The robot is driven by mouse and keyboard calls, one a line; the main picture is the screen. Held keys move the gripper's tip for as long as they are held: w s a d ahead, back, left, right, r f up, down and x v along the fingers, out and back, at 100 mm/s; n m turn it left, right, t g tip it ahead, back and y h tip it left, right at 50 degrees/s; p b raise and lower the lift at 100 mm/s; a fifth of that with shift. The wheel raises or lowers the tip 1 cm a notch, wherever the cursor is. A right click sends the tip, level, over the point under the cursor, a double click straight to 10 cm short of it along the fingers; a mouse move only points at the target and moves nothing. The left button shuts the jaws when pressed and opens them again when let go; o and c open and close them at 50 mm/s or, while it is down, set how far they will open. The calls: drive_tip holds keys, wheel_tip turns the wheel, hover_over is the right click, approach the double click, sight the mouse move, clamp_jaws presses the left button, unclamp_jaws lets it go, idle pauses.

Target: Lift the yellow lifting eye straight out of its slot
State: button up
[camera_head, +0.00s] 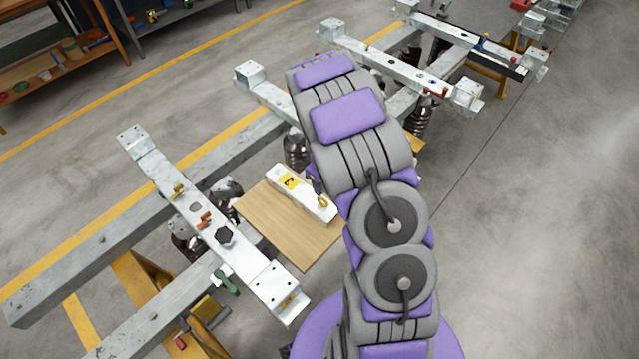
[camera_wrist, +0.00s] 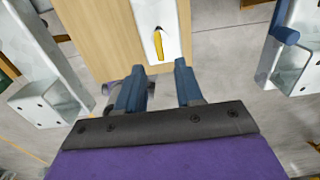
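The yellow lifting eye (camera_head: 322,202) stands on the near end of a white block (camera_head: 302,198) that lies on a wooden board (camera_head: 262,215). In the wrist view, the eye (camera_wrist: 159,44) looks like a narrow yellow upright piece on the block (camera_wrist: 149,15); its slot is too small to make out. My gripper (camera_wrist: 160,82) has two blue fingers spread apart with nothing between them. The eye appears just beyond the fingertips, roughly in line with the gap, and apart from them. In the head view my arm hides most of the gripper.
A metal crossbeam (camera_head: 165,178) with small fittings stands left of the board, and another (camera_head: 385,65) lies behind. Long grey rails (camera_head: 90,245) and dark springs (camera_head: 297,150) surround the board. The concrete floor (camera_head: 540,220) at the right is clear.

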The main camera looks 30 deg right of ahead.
sight(322, 200)
wheel_tip(322, 200, down, 10)
drive_tip(key=b, duration=0.3)
drive_tip(key=shift+c, duration=0.5)
clamp_jaws()
drive_tip(key=shift+w+r+p, duration=0.1)
drive_tip(key=shift+w+p, duration=0.15)
drive_tip(key=shift+p, duration=0.05)
idle(1.6)
drive_tip(key=shift+r+p, duration=1.05)
drive_tip(key=shift+r, duration=0.1)
idle(2.9)
